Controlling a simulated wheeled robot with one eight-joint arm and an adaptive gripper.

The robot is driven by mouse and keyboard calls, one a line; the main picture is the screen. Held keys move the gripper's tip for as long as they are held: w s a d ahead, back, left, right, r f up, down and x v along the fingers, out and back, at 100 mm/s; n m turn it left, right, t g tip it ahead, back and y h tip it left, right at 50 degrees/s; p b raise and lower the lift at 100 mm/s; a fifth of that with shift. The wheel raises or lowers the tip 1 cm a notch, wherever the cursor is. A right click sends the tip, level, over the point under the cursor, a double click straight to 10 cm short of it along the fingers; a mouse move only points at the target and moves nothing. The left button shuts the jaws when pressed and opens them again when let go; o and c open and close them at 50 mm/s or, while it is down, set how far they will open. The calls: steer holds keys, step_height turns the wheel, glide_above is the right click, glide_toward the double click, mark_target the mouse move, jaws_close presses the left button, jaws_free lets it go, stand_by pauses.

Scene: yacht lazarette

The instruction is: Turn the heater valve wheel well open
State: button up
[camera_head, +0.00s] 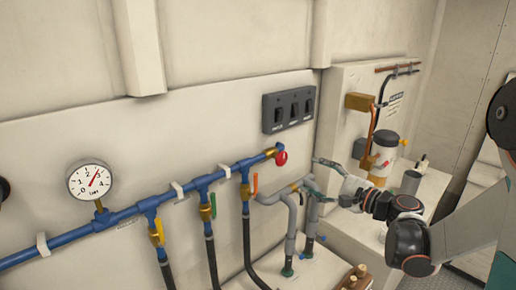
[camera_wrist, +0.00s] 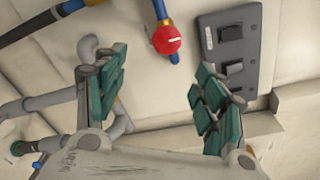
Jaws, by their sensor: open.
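A small round red valve wheel (camera_head: 281,158) with a pale mark sits at the right end of the blue pipe, by a brass fitting. I cannot read a label that names it as the heater valve. In the wrist view the red wheel (camera_wrist: 167,40) is beyond the fingertips, between them and nearer the top edge. My gripper (camera_head: 320,178) is open and empty, to the right of and slightly below the wheel in the head view. Its green-padded fingers (camera_wrist: 160,75) are spread wide in the wrist view, apart from the wheel.
A dark switch panel (camera_head: 288,103) is on the wall above the wheel. Blue pipe (camera_head: 125,212) with a gauge (camera_head: 89,180) and lever valves runs left. Grey pipes (camera_head: 291,222) stand close below my gripper.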

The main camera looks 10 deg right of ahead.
mark_target(284, 160)
steer(key=shift+m+y, duration=0.3)
steer(key=x, duration=1.3)
steer(key=shift+w+r, duration=0.25)
steer(key=shift+r, duration=0.15)
steer(key=c, duration=1.1)
